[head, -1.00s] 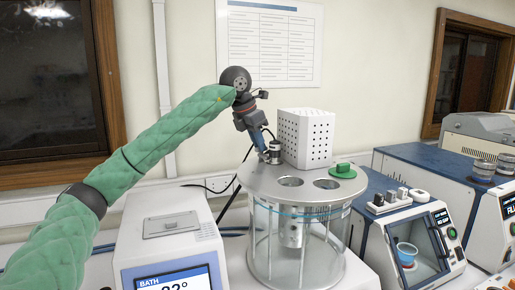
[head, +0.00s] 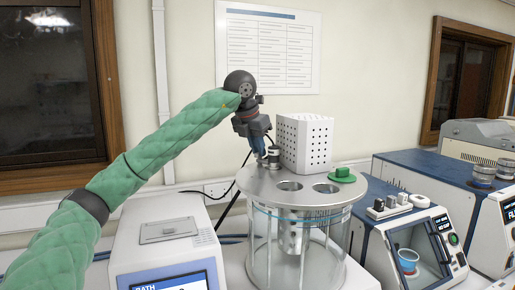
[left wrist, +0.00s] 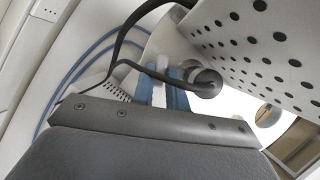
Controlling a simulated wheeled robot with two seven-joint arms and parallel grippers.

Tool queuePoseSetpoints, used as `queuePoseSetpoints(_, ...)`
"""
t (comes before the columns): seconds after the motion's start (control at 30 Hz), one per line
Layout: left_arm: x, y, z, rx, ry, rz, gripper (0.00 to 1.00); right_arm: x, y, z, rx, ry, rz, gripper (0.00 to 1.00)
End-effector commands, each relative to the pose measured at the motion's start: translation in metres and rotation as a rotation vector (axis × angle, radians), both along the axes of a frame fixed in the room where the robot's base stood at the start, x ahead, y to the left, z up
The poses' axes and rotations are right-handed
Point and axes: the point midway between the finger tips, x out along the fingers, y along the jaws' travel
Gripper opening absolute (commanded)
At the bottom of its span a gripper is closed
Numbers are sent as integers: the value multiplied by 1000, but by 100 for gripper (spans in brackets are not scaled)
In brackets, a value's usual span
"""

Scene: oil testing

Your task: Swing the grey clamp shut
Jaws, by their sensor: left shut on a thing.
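My left gripper (head: 262,158) reaches down to the back left of the round metal lid (head: 262,190) on a glass bath. In the left wrist view its blue fingers (left wrist: 163,95) are shut on a pale grey piece, which I take to be the grey clamp (left wrist: 163,76). A dark, silver-ended cylinder (left wrist: 206,83) stands right beside the fingers. It also shows in the head view (head: 273,157), upright on the lid. The clamp's full shape and its angle are hidden by the fingers. My right gripper is out of view.
A white perforated box (head: 305,143) stands on the lid close to the right of the gripper. A black cable (left wrist: 130,65) runs near the fingers. A blue tester (head: 400,235) stands to the right.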

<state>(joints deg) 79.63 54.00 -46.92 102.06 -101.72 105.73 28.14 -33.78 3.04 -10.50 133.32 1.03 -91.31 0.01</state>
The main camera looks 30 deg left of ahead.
Motion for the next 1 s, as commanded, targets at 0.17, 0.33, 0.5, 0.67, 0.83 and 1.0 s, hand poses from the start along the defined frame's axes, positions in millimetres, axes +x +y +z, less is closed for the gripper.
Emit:
queuePoseSetpoints(0.17,0,1,3,-2,-6,3,30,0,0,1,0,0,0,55)
queuePoseSetpoints(0.33,0,1,2,-1,-3,2,36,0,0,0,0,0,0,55)
queuePoseSetpoints(0.5,0,1,2,-1,-2,1,36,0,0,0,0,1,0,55)
queuePoseSetpoints(0.67,-4,1,12,-1,-3,1,36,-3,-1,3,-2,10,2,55)
queuePoseSetpoints(0.83,-13,3,35,-1,-4,1,36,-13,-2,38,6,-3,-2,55)
queuePoseSetpoints(1.0,-22,6,58,-1,-5,1,36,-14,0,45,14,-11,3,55)
